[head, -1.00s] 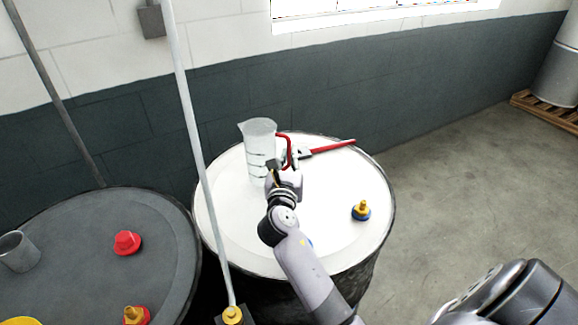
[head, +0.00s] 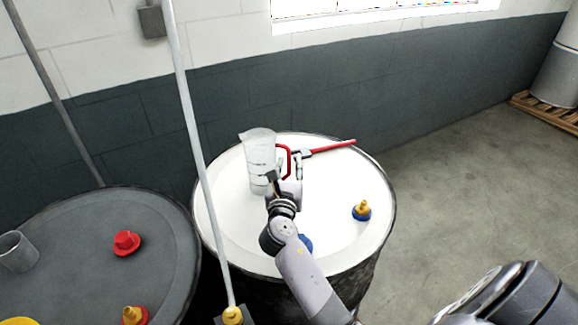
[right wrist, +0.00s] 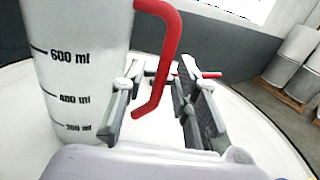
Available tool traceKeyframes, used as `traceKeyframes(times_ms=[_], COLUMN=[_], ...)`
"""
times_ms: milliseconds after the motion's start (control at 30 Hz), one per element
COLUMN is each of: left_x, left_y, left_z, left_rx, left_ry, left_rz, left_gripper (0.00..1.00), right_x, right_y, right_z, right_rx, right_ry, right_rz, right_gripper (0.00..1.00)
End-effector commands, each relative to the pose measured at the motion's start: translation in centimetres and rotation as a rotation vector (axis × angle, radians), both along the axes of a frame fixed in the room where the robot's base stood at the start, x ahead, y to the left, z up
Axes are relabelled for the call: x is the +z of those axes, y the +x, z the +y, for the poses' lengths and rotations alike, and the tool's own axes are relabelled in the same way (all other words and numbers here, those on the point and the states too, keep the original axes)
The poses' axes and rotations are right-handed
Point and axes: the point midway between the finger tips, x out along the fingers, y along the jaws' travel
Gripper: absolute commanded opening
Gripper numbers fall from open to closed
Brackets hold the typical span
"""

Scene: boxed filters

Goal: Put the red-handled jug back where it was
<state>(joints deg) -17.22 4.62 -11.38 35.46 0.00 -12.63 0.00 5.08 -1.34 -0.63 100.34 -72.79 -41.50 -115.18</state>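The clear jug (head: 259,160) with dark level marks and a red handle (head: 283,158) is on the white top of the middle drum (head: 330,225), near its back left. It looks upright and its base appears to rest on the top. My right gripper (head: 284,180) is at the handle side. In the right wrist view the jug (right wrist: 75,70) fills the left, and its red handle (right wrist: 160,60) passes between the two fingers (right wrist: 160,105). The fingers are apart, with gaps beside the handle. My left gripper is not in view.
A red-handled tool (head: 325,148) lies behind the gripper on the drum top. A blue and yellow fitting (head: 361,210) stands at its right. A pale upright pole (head: 190,120) passes close left of the drum. A dark drum (head: 70,250) with a red cap (head: 127,242) stands left.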

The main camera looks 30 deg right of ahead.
Motion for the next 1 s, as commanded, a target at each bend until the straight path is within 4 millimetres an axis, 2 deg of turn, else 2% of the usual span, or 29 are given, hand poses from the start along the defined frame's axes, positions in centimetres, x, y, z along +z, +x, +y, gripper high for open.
traceKeyframes(times_ms=[333,800,1000], left_x=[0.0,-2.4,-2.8], left_y=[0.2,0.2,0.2], left_z=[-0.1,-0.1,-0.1], left_rx=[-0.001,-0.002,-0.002], left_ry=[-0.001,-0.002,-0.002], left_rz=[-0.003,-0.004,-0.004], left_gripper=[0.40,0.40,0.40], right_x=[0.1,0.0,0.3], right_y=[-0.5,-7.7,-9.2], right_z=[0.4,6.1,7.3], right_rx=[0.001,0.001,0.000], right_ry=[0.000,0.002,0.001], right_rz=[0.001,0.001,-0.001], right_gripper=[0.28,0.28,0.28])
